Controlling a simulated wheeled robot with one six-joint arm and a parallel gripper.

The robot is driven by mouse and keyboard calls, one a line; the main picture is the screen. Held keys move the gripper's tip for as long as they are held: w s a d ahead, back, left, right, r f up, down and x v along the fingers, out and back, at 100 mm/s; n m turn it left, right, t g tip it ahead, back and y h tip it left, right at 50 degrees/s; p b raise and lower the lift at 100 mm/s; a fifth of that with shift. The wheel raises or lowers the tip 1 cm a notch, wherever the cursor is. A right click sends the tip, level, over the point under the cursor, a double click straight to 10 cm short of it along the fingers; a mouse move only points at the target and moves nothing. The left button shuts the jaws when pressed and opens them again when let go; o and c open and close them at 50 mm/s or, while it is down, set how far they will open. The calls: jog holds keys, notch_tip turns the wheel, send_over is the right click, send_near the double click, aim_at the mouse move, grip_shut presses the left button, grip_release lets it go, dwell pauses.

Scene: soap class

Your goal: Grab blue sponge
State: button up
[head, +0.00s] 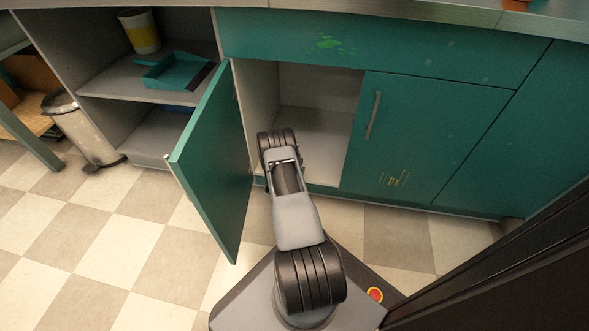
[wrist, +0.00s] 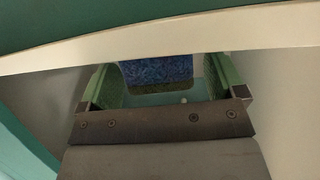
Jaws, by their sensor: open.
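The blue sponge (wrist: 157,71) shows in the wrist view, beyond my gripper and between its two fingers, with a darker greenish band along its near edge. Its far part is hidden behind a pale edge. My gripper (wrist: 162,84) is open, with a green-padded finger on each side of the sponge. I cannot tell whether either finger touches it. In the head view my arm reaches into the open cabinet (head: 318,122); its own links hide the gripper, and the sponge does not show there.
The open teal door (head: 222,165) stands close left of my arm. A shut door (head: 405,140) is on the right, under a drawer front (head: 400,48). A pale edge (wrist: 160,35) crosses above my gripper. Left are shelves with a teal dustpan (head: 172,72) and a bin (head: 82,130).

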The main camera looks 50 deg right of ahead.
jog(key=shift+d, duration=0.1)
jog(key=c, duration=1)
